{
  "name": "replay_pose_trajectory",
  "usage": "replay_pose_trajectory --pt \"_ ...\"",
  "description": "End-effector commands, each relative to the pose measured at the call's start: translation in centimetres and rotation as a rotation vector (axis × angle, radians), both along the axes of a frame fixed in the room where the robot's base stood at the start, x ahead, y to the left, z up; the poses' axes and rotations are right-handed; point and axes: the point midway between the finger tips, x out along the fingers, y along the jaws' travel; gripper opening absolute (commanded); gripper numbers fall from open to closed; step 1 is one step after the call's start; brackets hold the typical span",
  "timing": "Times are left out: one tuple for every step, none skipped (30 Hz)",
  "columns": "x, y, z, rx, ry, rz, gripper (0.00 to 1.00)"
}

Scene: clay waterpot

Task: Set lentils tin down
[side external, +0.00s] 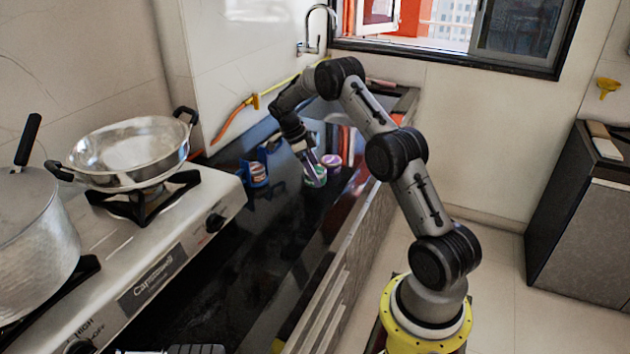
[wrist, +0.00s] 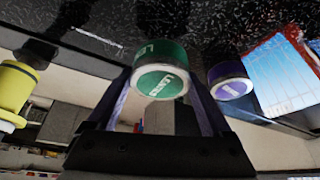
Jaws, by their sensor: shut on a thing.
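The lentils tin is a short green tin (side external: 314,181) with a pale label on its lid. It also shows in the wrist view (wrist: 161,82), between the two purple-grey fingers. My gripper (side external: 309,166) points down over the black counter and is shut on this tin. The tin is at or very near the counter surface; I cannot tell whether it touches. A similar purple tin (side external: 331,161) stands close beside it, and in the wrist view it shows to the right (wrist: 231,80), outside the fingers.
The stove (side external: 160,245) holds a steel pan (side external: 128,150) and a large pot (side external: 38,240). A sink (side external: 350,110) lies behind. The black counter (side external: 270,250) in front of the tins is mostly clear.

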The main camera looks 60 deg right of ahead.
Motion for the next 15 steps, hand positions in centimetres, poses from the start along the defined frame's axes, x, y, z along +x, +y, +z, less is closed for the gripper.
replay_pose_trajectory --pt "0.2 -0.2 -0.3 -0.001 0.0 0.0 0.08" --pt "0.3 -0.3 -0.6 0.0 0.0 0.0 0.08" --pt "0.2 -0.2 -1.3 0.001 0.003 0.0 0.08" --pt "0.2 -0.2 -1.7 0.001 0.003 0.0 0.08" --pt "0.2 -0.2 -2.2 0.001 0.001 0.001 0.08" --pt "0.2 -0.2 -2.7 0.0 0.002 0.001 0.08" --pt "0.2 -0.2 -3.0 0.0 0.002 0.0 0.08" --pt "0.2 -0.2 -3.2 0.0 0.001 0.0 0.08" --pt "0.2 -0.2 -3.4 -0.001 0.0 0.0 0.08" --pt "0.3 -0.2 -3.4 -0.001 -0.001 -0.001 0.08" --pt "0.3 -0.2 -3.4 -0.002 -0.002 0.0 0.08" --pt "0.3 -0.2 -3.4 -0.002 -0.002 0.0 0.08" --pt "0.3 -0.2 -3.4 -0.002 -0.002 0.0 0.08" --pt "0.3 -0.2 -3.4 -0.001 -0.001 -0.001 0.08" --pt "0.2 -0.2 -3.4 -0.001 -0.001 -0.001 0.08"
